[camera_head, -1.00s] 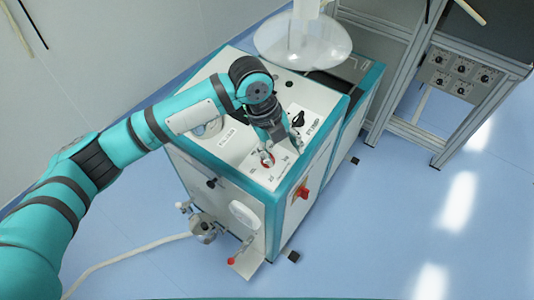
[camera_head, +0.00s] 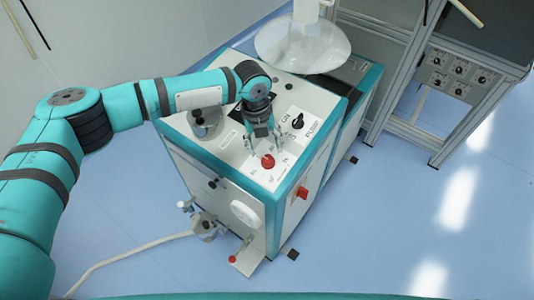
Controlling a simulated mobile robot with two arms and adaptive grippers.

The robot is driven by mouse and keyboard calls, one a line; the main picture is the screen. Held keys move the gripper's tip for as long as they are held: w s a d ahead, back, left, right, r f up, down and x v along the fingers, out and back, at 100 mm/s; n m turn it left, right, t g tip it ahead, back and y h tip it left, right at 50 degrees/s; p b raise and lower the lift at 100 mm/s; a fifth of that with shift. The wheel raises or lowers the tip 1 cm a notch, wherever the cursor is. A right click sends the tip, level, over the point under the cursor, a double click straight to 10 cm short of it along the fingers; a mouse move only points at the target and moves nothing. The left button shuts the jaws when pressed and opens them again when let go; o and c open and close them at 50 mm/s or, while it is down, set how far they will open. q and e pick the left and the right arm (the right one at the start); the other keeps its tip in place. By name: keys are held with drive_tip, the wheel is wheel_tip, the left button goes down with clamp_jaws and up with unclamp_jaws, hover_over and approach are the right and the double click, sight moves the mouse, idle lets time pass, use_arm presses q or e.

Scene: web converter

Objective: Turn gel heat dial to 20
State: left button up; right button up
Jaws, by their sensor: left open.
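A round red dial (camera_head: 268,161) sits on the white top panel of the machine (camera_head: 290,94), near its front corner, with small printed marks around it. I take it to be the gel heat dial; the numbers are too small to read. My left gripper (camera_head: 264,149) points down just behind the dial, with its fingers apart and nothing between them. Whether a fingertip touches the dial, I cannot tell. A black pump knob (camera_head: 298,121) stands to the right on the same panel. My right gripper is not in view.
A red switch (camera_head: 302,192) is on the machine's front side. A clear round cover (camera_head: 303,45) stands behind. A metal pot (camera_head: 205,121) is at the panel's left. A control box with several knobs (camera_head: 457,70) is on the frame at right. The blue floor (camera_head: 370,230) is free in front.

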sight(267, 159)
use_arm(q)
drive_tip(key=f, duration=0.4)
drive_tip(key=f+p, duration=0.1)
drive_tip(key=f, duration=0.1)
drive_tip(key=shift+d+f, duration=0.35)
drive_tip(key=shift+d, duration=0.05)
drive_tip(key=c, duration=1.1)
